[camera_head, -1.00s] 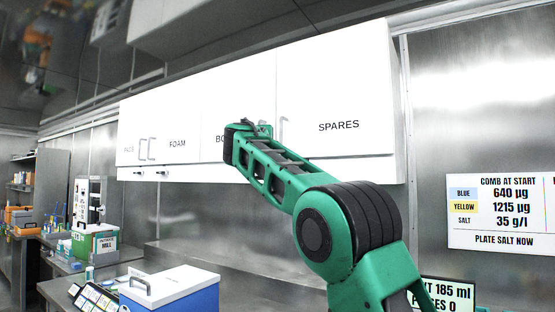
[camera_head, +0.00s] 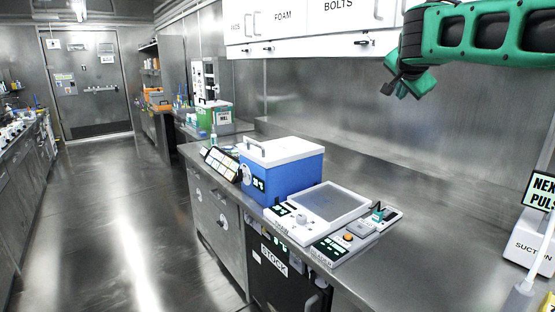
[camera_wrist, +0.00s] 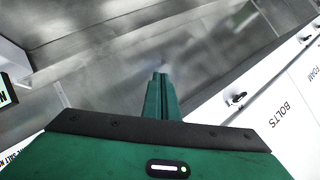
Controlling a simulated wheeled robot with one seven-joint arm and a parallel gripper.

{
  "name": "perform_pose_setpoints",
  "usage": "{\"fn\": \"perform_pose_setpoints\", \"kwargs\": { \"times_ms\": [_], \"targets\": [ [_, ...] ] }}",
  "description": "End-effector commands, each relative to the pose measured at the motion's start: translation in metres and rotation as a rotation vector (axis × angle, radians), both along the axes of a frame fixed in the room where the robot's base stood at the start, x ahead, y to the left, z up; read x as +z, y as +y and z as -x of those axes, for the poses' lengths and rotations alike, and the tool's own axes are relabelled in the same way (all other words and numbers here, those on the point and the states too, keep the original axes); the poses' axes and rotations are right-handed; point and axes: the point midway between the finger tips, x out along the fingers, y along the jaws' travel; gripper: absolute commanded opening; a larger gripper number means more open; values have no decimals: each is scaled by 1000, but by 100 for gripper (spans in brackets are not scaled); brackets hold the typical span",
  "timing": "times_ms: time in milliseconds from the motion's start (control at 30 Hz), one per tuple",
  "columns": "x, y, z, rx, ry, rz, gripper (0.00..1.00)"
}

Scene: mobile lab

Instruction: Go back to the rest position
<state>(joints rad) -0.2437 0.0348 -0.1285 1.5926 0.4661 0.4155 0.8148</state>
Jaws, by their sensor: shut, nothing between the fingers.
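My green and black arm enters the head view from the right edge, raised above the bench. My gripper (camera_head: 408,88) hangs at its left end, in front of the steel back wall and just below the wall cabinets (camera_head: 290,22). In the wrist view the green fingers (camera_wrist: 161,90) lie together, shut, with nothing between them. They are apart from every surface I can see.
Below stand a blue box with a white lid (camera_head: 283,172), a flat white device with a grey plate (camera_head: 322,208) and a small reader (camera_head: 345,240). A suction unit (camera_head: 528,240) stands at the right. The floor aisle (camera_head: 120,220) at the left is clear.

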Motion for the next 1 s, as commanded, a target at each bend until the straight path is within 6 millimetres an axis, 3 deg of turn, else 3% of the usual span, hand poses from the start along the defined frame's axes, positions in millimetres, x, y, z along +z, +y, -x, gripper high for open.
{"fn": "perform_pose_setpoints", "kwargs": {
  "times_ms": [33, 200, 500, 700, 867, 1000],
  "targets": [
    [-25, -1, 20, 48, 71, 38, 0],
    [-112, 10, 91, 256, 302, 169, 0],
    [-239, 38, 227, 625, 600, 331, 0],
    [-295, 54, 299, 811, 715, 386, 0],
    [-331, 65, 350, 941, 780, 415, 0],
    [-334, 16, 384, 810, 887, 295, 0]
  ]
}}
